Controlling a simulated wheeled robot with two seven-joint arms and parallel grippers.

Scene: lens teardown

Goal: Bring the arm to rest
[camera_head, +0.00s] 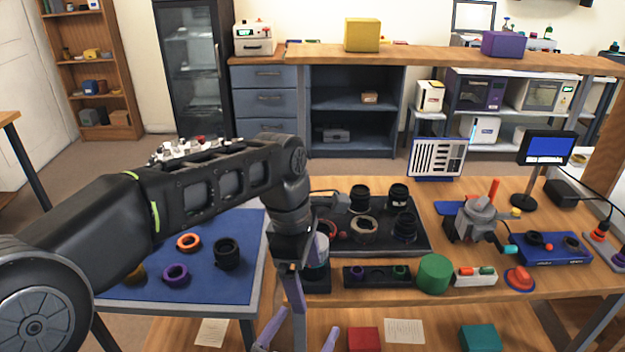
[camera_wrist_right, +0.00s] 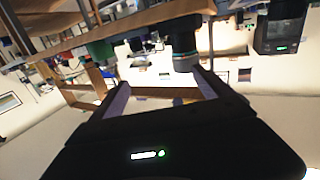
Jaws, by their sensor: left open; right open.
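My left arm comes in from the left across the head view, over the blue mat, and bends down at the wrist. My left gripper (camera_head: 291,278) points down at the workbench's front edge; it is open, with nothing seen in it. My right gripper (camera_head: 297,343) shows only as lilac fingertips at the bottom edge of the head view. In the right wrist view its two fingers (camera_wrist_right: 162,88) are spread and empty. A dark cylinder with a teal ring (camera_wrist_right: 185,52) appears beyond them, apparently apart. My left wrist partly hides a grey cylinder (camera_head: 319,251) on the bench.
The blue mat (camera_head: 200,262) carries an orange ring (camera_head: 188,242), a purple ring (camera_head: 176,275) and a black ring (camera_head: 227,254). A dark tray (camera_head: 375,245) holds several lens parts. A green cylinder (camera_head: 434,273) and a red button (camera_head: 518,279) stand near the front edge.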

